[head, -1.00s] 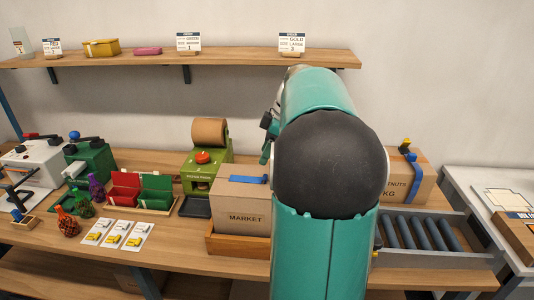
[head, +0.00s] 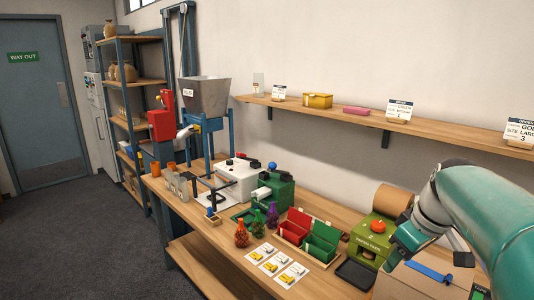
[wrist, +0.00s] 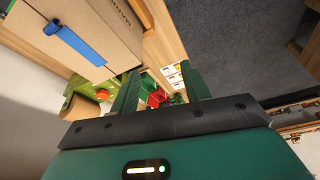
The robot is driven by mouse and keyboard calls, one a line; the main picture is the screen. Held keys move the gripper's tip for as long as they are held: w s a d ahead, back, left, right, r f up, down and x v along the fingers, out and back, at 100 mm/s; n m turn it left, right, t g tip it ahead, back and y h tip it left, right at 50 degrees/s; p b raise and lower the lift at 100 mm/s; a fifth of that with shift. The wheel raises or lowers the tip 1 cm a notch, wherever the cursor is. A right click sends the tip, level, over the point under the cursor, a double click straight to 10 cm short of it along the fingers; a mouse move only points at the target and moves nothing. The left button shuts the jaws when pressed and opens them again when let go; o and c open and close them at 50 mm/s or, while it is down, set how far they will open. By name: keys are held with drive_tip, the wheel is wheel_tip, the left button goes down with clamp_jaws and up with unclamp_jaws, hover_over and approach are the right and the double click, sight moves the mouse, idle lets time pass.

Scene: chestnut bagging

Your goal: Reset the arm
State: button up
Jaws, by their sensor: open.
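My arm enters at the right of the head view, with my gripper (head: 404,246) in front of the green paper machine and above the left side of the cardboard market box (head: 420,280). In the wrist view my gripper (wrist: 160,92) shows its two dark green fingers spread apart with nothing between them. The market box (wrist: 85,30), with a blue strip on it, lies to the upper left there. The green paper machine (head: 370,238) with its brown roll stands just left of the gripper in the head view.
Red and green boxes (head: 320,240), net bags (head: 242,234) and label cards (head: 275,262) lie on the wooden bench. A hopper (head: 206,97) stands at its far end. A wall shelf (head: 350,118) runs above. Open floor (head: 75,220) lies to the left.

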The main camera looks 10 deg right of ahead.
drive_tip(key=s+a+f+m+t, duration=0.1)
drive_tip(key=s+a+f+m, duration=0.1)
drive_tip(key=s+a, duration=0.3)
drive_tip(key=s+a+f+m+t+h, duration=0.1)
drive_tip(key=s+a, duration=0.5)
drive_tip(key=a, duration=0.6)
wheel_tip(320, 180, down, 2)
drive_tip(key=shift+s+a+f+m, duration=0.15)
drive_tip(key=shift+f+m, duration=0.1)
drive_tip(key=shift+m, duration=0.55)
drive_tip(key=shift+c, duration=1.1)
drive_tip(key=shift+a, duration=0.1)
